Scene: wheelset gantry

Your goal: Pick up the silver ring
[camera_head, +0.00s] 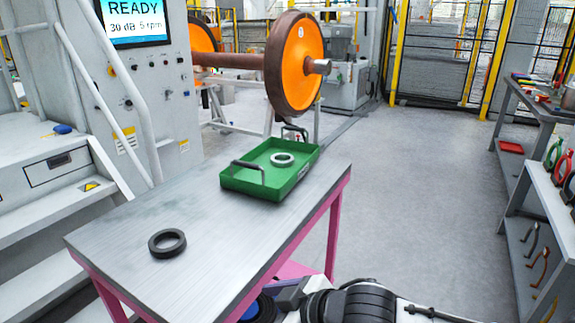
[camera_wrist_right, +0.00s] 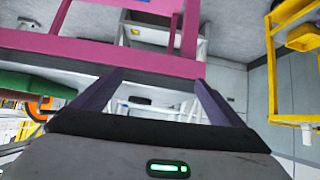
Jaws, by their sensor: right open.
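The silver ring (camera_head: 282,159) lies flat inside a green tray (camera_head: 236,183) with two raised handles, at the far end of the metal table (camera_head: 210,222) in the head view. A dark ring (camera_head: 167,242) lies on the bare tabletop nearer me, to the left. My right gripper (camera_wrist_right: 158,84) shows in the right wrist view with its two fingers apart and nothing between them. My right arm shows at the bottom of the head view, beside the table's near right edge and away from the tray. My left gripper is out of view.
The table has a pink frame, also close ahead in the right wrist view (camera_wrist_right: 120,54). An orange wheelset (camera_head: 295,65) stands behind the tray. A control cabinet (camera_head: 150,90) is at left. A tool shelf (camera_head: 540,205) stands at right, with clear floor between.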

